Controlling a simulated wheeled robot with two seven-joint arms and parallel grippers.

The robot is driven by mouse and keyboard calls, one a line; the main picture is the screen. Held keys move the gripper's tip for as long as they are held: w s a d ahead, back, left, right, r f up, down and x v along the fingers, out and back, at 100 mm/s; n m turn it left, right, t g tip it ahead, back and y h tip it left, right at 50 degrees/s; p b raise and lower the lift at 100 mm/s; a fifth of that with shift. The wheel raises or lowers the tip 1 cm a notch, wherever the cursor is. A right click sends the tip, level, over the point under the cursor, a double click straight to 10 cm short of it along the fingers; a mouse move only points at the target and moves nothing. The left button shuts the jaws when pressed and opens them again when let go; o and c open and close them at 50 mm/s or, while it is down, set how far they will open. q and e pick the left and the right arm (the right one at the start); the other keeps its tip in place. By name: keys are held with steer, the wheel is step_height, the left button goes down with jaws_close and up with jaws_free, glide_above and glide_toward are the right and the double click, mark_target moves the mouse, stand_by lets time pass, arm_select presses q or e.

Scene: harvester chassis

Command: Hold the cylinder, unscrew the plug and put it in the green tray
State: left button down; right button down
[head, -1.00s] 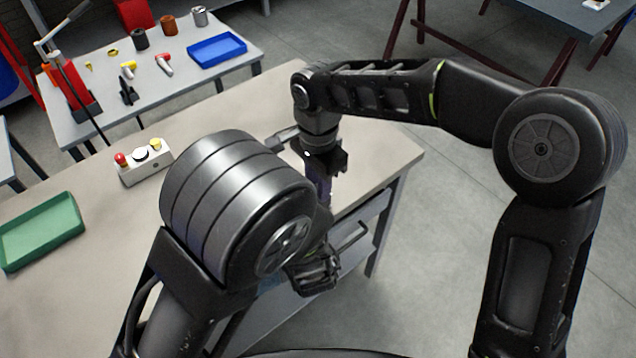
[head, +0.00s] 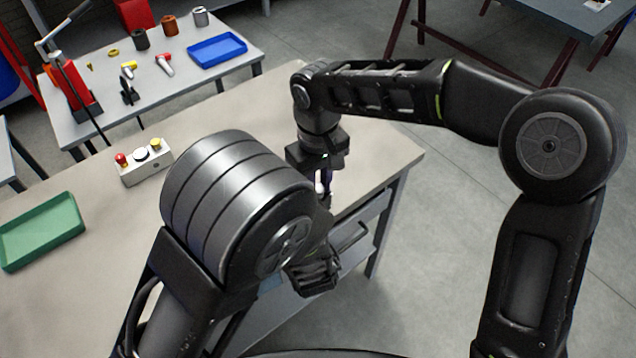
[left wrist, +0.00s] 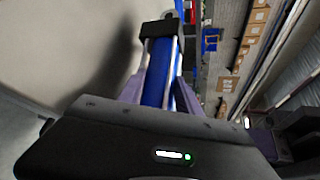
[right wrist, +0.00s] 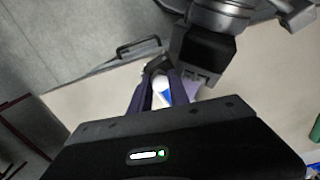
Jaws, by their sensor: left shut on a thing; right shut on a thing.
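The blue cylinder (left wrist: 160,85) with a dark end block lies between the fingers of my left gripper (left wrist: 165,95), which is shut on it. In the head view my left arm hides most of that gripper and the cylinder. My right gripper (head: 323,185) points down over the bench's right end and is shut. In the right wrist view its fingers (right wrist: 160,95) close around a small pale, rounded piece, seemingly the plug (right wrist: 160,82), with some blue beside it. Whether the plug is still threaded in is hidden. The green tray (head: 42,230) is empty at the left of the bench.
A back table holds a blue tray (head: 217,50), a red press and several small parts. Bench space around the green tray is clear.

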steer(key=c, duration=1.3)
jaws_free()
steer(key=shift+o, duration=0.3)
steer(key=shift+s+a, duration=0.1)
steer(key=shift+r, duration=0.15)
step_height(320, 180, up, 4)
steer(key=shift+r, duration=0.2)
steer(key=shift+d, duration=0.2)
